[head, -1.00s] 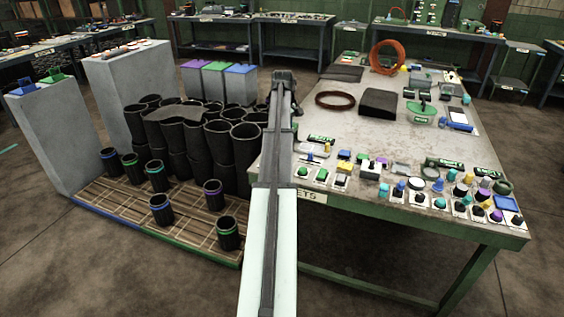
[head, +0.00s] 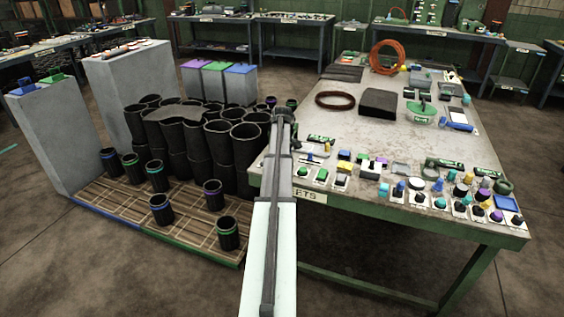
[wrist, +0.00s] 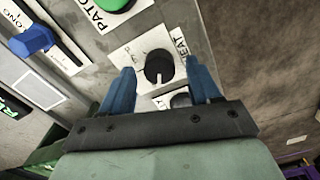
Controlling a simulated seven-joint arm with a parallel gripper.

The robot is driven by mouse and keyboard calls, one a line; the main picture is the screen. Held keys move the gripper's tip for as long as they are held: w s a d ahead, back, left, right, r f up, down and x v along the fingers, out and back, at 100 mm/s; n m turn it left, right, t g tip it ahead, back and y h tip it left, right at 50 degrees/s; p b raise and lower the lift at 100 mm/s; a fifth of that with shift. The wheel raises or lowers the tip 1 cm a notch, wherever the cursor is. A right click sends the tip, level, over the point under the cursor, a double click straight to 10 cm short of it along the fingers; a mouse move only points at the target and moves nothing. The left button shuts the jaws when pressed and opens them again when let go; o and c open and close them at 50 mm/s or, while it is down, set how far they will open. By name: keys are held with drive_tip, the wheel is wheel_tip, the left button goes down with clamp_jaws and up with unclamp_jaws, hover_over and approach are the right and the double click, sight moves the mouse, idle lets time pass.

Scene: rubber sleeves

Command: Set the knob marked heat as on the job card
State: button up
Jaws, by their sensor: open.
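In the wrist view, a round black knob (wrist: 158,68) sits on a white plate with the word HEAT along its right side. A light mark shows on the knob's lower part in the picture; small lettering beside it is not readable. My gripper (wrist: 160,74) is open, with one blue finger on each side of the knob in the picture and gaps between them and it. I cannot tell the fingers' height above the plate. In the head view my arm hides the gripper and the knob. A white sheet (head: 459,117) lies at the bench's right; I cannot tell whether it is the job card.
Beside the knob are a green knob (wrist: 115,4) marked PATCH and a blue handle (wrist: 33,40). The bench (head: 350,225) carries many controls along its front edge. Black sleeves (head: 215,150) stand close on the left.

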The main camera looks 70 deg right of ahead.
drive_tip(key=shift+c, duration=0.3)
drive_tip(key=c, duration=1)
drive_tip(key=shift+m, duration=0.4)
drive_tip(key=m, duration=0.5)
drive_tip(key=shift+m, duration=0.3)
drive_tip(key=m, duration=0.5)
drive_tip(key=shift+s+d+f, duration=0.1)
drive_tip(key=shift+m, duration=0.3)
drive_tip(key=o, duration=1.1)
drive_tip(key=shift+c, duration=0.2)
